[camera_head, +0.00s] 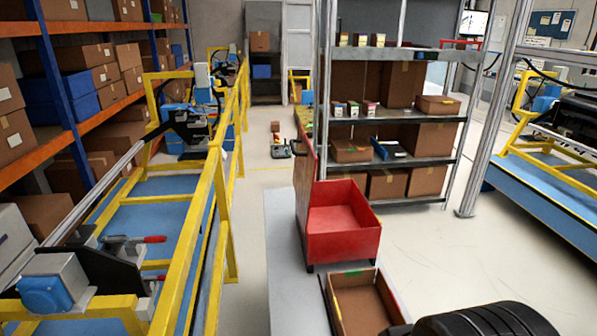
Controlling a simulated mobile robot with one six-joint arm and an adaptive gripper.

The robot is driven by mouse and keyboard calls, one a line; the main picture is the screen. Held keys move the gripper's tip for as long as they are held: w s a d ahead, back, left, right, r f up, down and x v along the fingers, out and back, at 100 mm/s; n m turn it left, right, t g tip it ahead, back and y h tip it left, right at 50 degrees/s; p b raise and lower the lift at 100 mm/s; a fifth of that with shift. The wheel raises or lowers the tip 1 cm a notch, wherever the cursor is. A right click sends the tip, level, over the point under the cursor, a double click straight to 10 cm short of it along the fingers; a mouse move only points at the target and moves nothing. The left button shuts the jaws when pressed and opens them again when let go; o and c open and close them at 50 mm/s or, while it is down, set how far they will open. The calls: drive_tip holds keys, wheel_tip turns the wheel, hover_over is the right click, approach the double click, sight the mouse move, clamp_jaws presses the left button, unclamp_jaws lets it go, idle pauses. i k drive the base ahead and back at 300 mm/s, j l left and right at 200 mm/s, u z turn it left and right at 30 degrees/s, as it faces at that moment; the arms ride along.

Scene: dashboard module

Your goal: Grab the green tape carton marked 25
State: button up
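Several small cartons stand on the grey metal shelf rack. On its middle shelf are three of them: a left one (338,109), a middle one with a greenish mark (353,108) and a right one with a pinkish-red top (369,108). More small cartons (360,39) stand on the shelf above. The markings are too small to read, so I cannot tell which is marked 25. An open brown carton (361,304) at the bottom centre has a green patch on its far edge. My gripper is not in view.
A red open bin (343,222) stands in front of the shelf rack (400,128). Yellow railings (190,235) run along the left. Clear floor (450,250) lies right of the bin. A black ribbed object (487,320) fills the bottom right corner.

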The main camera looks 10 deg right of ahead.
sight(353, 107)
drive_tip(key=z, duration=0.8)
drive_tip(key=i+l+z, duration=0.15)
drive_tip(key=l, duration=0.25)
drive_tip(key=i+l+z, duration=0.1)
drive_tip(key=l, duration=0.3)
drive_tip(key=i+l+z, duration=0.15)
drive_tip(key=l, duration=0.25)
drive_tip(key=i+l+z, duration=0.1)
drive_tip(key=i+l, duration=0.15)
drive_tip(key=i+l+z, duration=0.15)
drive_tip(key=l, duration=0.3)
drive_tip(key=i+u, duration=0.4)
drive_tip(key=i, duration=0.15)
drive_tip(key=i+l+u, duration=0.15)
drive_tip(key=i+u, duration=0.3)
drive_tip(key=i+l+u, duration=0.4)
drive_tip(key=i, duration=0.25)
drive_tip(key=i+u, duration=0.2)
drive_tip(key=i, duration=1.8)
drive_tip(key=i+j+u, duration=0.1)
drive_tip(key=i, duration=0.9)
drive_tip(key=i+j+u, duration=0.1)
drive_tip(key=i, duration=0.85)
drive_tip(key=i+j+z, duration=0.2)
drive_tip(key=i, duration=0.25)
